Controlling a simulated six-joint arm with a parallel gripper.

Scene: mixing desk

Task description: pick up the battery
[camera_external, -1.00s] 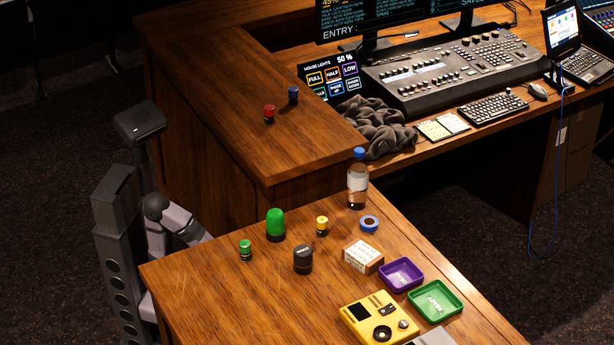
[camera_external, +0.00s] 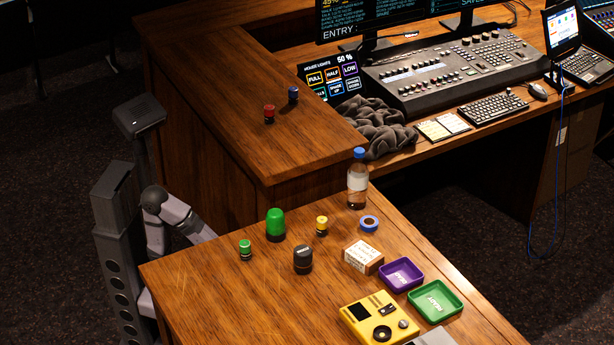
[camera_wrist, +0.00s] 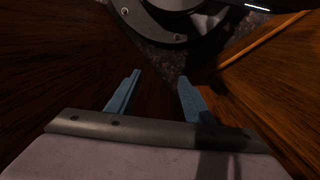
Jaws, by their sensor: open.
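No object is plainly marked as the battery. Small cylinders with coloured tops stand upright on the near desk: a green-topped one (camera_external: 245,249) and a yellow-topped one (camera_external: 322,225). A red one (camera_external: 269,113) and a blue one (camera_external: 293,95) stand on the raised counter. I cannot tell which, if any, is the battery. My gripper (camera_wrist: 159,77) shows in the wrist view with its two blue-grey fingers apart and nothing between them. In the external view it is hidden behind the near desk's edge, away from these objects.
A green dome (camera_external: 275,222), black canister (camera_external: 303,260), bottle (camera_external: 357,186), tape roll (camera_external: 369,223) and small box (camera_external: 363,257) stand on the near desk. Purple (camera_external: 418,281) and green (camera_external: 456,307) trays and a yellow device (camera_external: 364,311) lie right. The desk's left part is clear.

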